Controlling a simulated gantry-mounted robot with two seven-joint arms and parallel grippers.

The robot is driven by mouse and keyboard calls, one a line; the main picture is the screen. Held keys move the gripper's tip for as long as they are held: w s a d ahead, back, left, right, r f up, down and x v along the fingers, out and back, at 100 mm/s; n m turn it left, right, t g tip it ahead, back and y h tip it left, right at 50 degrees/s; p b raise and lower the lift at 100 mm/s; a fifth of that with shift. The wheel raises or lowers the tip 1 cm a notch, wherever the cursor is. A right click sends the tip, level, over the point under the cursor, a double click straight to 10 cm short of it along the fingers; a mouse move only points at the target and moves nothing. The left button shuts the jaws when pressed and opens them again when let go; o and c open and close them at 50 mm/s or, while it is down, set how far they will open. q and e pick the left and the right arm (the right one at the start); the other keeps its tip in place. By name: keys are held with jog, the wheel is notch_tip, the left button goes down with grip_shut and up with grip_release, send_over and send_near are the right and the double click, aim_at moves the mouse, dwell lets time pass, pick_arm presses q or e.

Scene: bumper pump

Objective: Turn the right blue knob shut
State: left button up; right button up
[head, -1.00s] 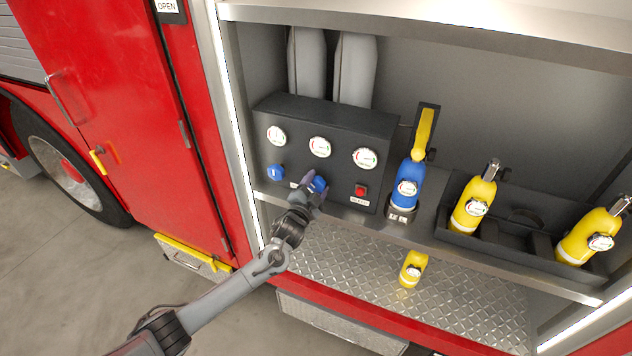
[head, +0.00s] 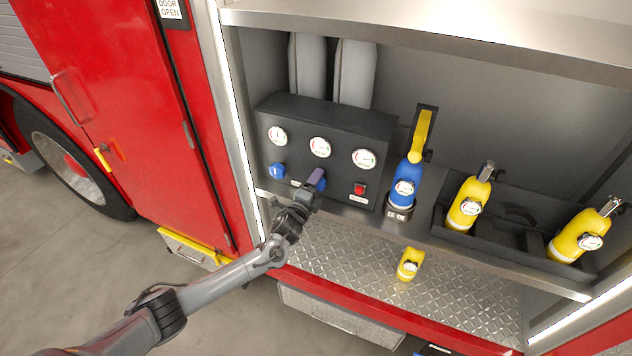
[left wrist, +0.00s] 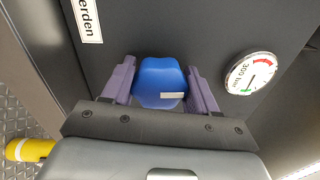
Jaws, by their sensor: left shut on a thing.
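The right blue knob (head: 321,185) sits on the front of the dark control panel (head: 330,122), below the gauges, and is mostly hidden behind my left gripper (head: 314,181) in the head view. In the left wrist view the knob (left wrist: 160,82) fills the space between the two purple fingers of my left gripper (left wrist: 160,85). The gripper is shut on it, with a finger at each side. A small white mark shows on the knob's near edge. The left blue knob (head: 277,171) is free, to the left. My right gripper is not in view.
A red button (head: 360,189) is right of the knob, and three round gauges (head: 320,148) are above. A blue bottle (head: 407,184) and yellow bottles (head: 468,202) stand farther right. A small yellow bottle (head: 410,264) is on the diamond-plate shelf (head: 350,262) below.

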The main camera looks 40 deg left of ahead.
pick_arm(q)
jog(key=shift+f+m, duration=0.1)
jog(key=shift+m, duration=0.3)
jog(key=o, duration=1)
jog(key=shift+s, duration=0.1)
jog(key=shift+s+d, duration=0.1)
jog(key=shift+s, duration=0.15)
jog(key=v, duration=1)
jog(key=shift+p, duration=0.4)
